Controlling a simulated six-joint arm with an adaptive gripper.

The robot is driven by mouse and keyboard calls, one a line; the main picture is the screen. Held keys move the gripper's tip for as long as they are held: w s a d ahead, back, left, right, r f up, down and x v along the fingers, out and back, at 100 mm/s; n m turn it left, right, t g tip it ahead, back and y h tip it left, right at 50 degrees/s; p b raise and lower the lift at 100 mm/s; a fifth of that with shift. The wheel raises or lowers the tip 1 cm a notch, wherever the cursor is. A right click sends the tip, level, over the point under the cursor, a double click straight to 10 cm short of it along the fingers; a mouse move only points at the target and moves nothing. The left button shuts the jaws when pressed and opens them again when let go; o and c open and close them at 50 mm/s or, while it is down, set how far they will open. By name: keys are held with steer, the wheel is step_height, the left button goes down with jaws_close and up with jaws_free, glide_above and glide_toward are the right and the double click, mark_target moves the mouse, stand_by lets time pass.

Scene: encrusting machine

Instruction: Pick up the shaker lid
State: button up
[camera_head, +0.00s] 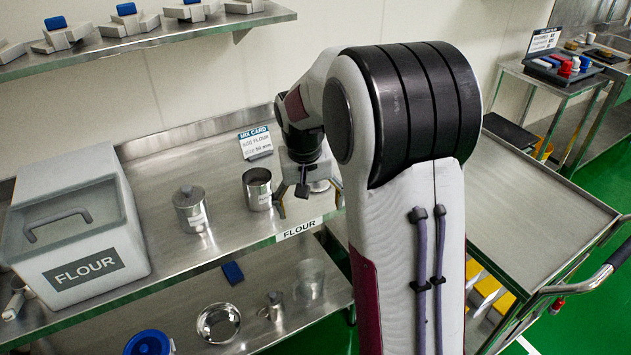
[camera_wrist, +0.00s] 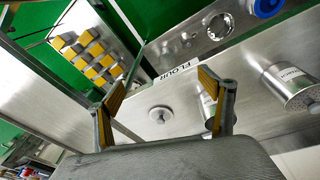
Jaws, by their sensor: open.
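The shaker lid (camera_wrist: 160,114) is a small round metal disc with a raised knob. It lies on the steel table and shows between my two fingers in the wrist view; in the head view my gripper and arm largely hide it. My gripper (camera_wrist: 161,88) is open and empty, fingers spread, above the table. An open metal shaker cup (camera_head: 258,190) stands upright just left of my gripper in the head view; in the wrist view a finger partly covers it.
A lidded metal canister (camera_head: 190,209) and a big flour bin (camera_head: 75,235) stand farther left. A mix card (camera_head: 256,142) stands behind the cup. A lower shelf (camera_head: 265,325) holds bowls and small vessels. A cart (camera_head: 530,205) is at right.

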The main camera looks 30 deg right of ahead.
steer(key=w+d+f, duration=0.2)
steer(key=w, duration=0.2)
steer(key=w+d+f+m, duration=0.1)
steer(key=w+d+f, duration=0.1)
steer(key=w+d, duration=0.1)
steer(key=w+d+f+m+h, duration=0.1)
steer(key=w+d+f, duration=0.1)
steer(key=w, duration=0.3)
steer(key=shift+d+f, duration=0.35)
steer(key=shift+d, duration=0.15)
steer(key=m+t, duration=0.2)
glide_toward(314, 186)
steer(key=shift+w+d+f+h, duration=0.15)
steer(key=shift+w+d+h, duration=0.2)
steer(key=shift+w, duration=0.35)
steer(key=shift+w+d+r, duration=0.15)
steer(key=shift+w+r, duration=0.1)
steer(key=shift+m, duration=0.3)
steer(key=shift+f, duration=0.15)
steer(key=shift+x, duration=1.2)
steer(key=shift+w+d+f, duration=0.1)
steer(key=shift+d+x, duration=0.15)
steer(key=shift+x, duration=1.1)
steer(key=shift+d+x, duration=0.15)
steer(key=shift+x, duration=1.1)
